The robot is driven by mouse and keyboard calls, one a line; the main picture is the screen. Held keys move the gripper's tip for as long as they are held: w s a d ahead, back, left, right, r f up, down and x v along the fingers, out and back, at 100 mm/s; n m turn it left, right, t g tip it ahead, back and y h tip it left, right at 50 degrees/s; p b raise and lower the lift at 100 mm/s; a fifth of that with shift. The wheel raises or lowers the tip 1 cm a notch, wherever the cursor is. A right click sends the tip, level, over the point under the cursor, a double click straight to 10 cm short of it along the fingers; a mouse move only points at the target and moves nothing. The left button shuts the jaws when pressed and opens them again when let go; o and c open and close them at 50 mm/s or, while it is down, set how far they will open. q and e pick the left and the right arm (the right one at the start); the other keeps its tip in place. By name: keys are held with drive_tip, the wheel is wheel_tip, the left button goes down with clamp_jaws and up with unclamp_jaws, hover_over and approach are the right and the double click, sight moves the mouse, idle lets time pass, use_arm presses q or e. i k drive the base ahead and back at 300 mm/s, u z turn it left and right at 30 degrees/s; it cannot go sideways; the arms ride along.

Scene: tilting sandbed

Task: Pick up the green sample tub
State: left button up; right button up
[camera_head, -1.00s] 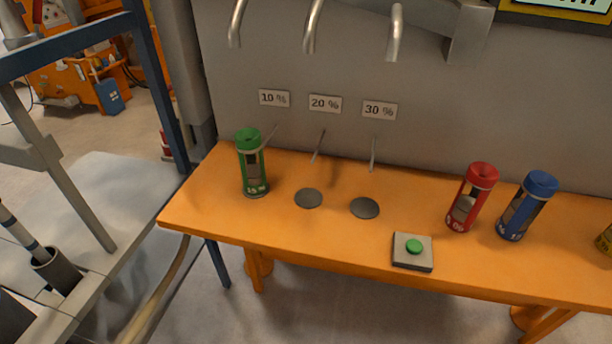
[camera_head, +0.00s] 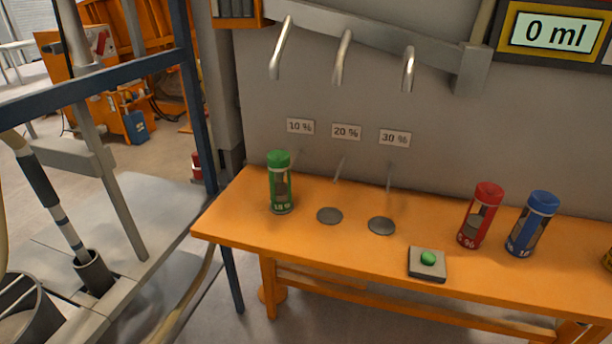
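The green sample tub (camera_head: 280,183) stands upright at the left end of the orange table. It has a green lid, a window in its side and white lettering near its base. It is below the 10 % label (camera_head: 300,126). Nothing is touching it from my side. Neither of my grippers shows in the head view.
Two dark discs (camera_head: 330,215) lie on the orange table (camera_head: 300,243) right of the tub. A green button on a grey box (camera_head: 427,263) is at the front edge. A red tub (camera_head: 481,216) and a blue tub (camera_head: 532,224) stand farther right. Bent pipes (camera_head: 343,57) hang above.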

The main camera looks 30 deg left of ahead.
sight(278, 159)
drive_tip(key=u, duration=0.4)
drive_tip(key=i, duration=0.8)
drive_tip(key=u, duration=0.75)
